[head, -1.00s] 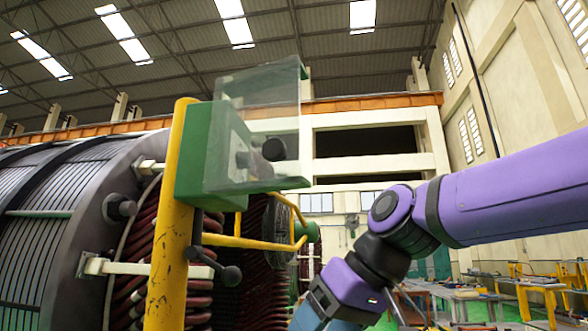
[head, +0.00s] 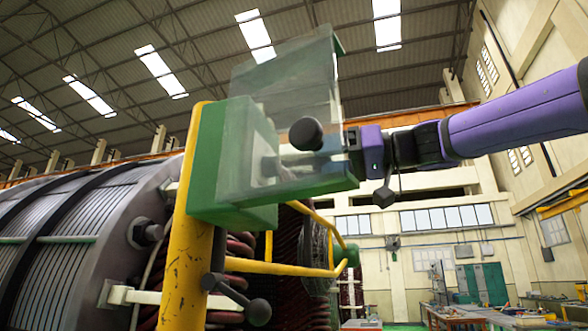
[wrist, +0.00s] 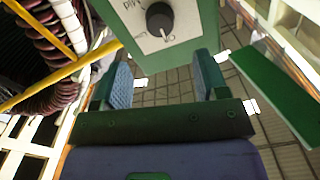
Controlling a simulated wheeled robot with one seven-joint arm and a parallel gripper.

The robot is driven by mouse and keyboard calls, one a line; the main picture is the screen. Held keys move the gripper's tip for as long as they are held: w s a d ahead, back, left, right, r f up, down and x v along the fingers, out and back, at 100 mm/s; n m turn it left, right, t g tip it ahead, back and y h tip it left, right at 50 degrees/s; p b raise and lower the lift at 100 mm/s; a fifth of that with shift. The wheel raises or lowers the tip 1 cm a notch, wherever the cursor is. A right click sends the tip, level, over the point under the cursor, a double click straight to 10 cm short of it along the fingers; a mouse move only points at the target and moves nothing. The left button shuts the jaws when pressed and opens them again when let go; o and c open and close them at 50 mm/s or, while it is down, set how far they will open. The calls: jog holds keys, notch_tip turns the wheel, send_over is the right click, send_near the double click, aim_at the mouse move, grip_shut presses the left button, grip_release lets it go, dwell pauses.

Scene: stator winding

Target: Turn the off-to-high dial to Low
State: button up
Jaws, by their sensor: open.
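The dial (wrist: 160,20) is a round black knob on a white plate on the green control box (wrist: 196,43). In the wrist view the plate's lettering is upside down and partly cut off; one label looks like "Mid". A pale mark on the knob points down toward a short label that I cannot read surely. In the head view the dial (head: 268,166) shows dimly through a clear cover (head: 290,80) on the box. My gripper (wrist: 163,80) is open and empty, its fingers just short of the box and apart from the dial. It also shows in the head view (head: 318,160), right of the dial.
A yellow post (head: 185,270) with a yellow rail (head: 285,266) carries the box. A black ball (head: 306,133) sits close by my gripper. A lever with a ball end (head: 258,311) juts out below. The wound stator (head: 75,240) fills the left. Benches stand far right.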

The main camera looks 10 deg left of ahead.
jog(key=a, duration=0.9)
jog(key=shift+w+a, duration=0.35)
jog(key=shift+a, duration=0.05)
jog(key=c, duration=0.9)
